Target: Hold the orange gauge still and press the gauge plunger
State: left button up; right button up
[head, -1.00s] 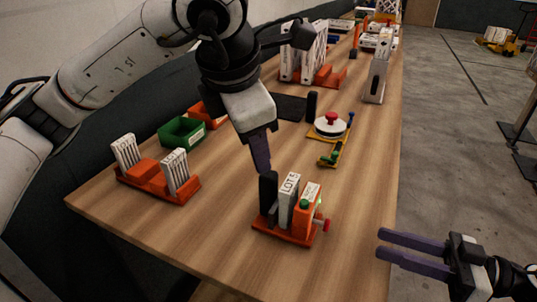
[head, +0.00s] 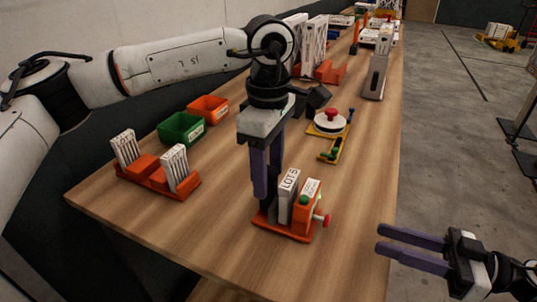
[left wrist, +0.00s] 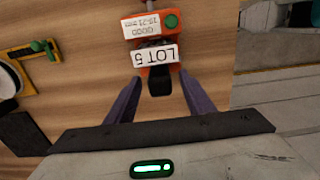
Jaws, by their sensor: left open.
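The orange gauge (head: 307,210) stands at the right end of an orange base (head: 284,233) near the table's front. It has a green button on top and a red plunger (head: 324,220) on its right side. A white LOT 5 box (head: 288,197) stands beside it, with a black post (head: 264,212) to the left, partly hidden by my left gripper. My left gripper (head: 268,188) points down, open, over the post. In the left wrist view the post (left wrist: 159,86) shows between the fingertips; contact is unclear. My right gripper (head: 380,239) is open and empty, right of the table edge.
Another orange rack with white filters (head: 157,175) stands at left. Green (head: 181,130) and orange (head: 208,108) bins are behind it. A round white device with a red knob (head: 329,121) sits on a yellow fixture further back. Bare table lies right of the gauge.

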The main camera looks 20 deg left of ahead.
aim_at(269, 193)
pick_arm(q)
notch_tip(269, 193, down, 6)
jog(key=shift+r, duration=0.15)
jog(key=shift+c, duration=0.3)
grip_shut()
pick_arm(e)
grip_shut()
pick_arm(q)
jog(key=shift+r, duration=0.1)
dwell(1.7)
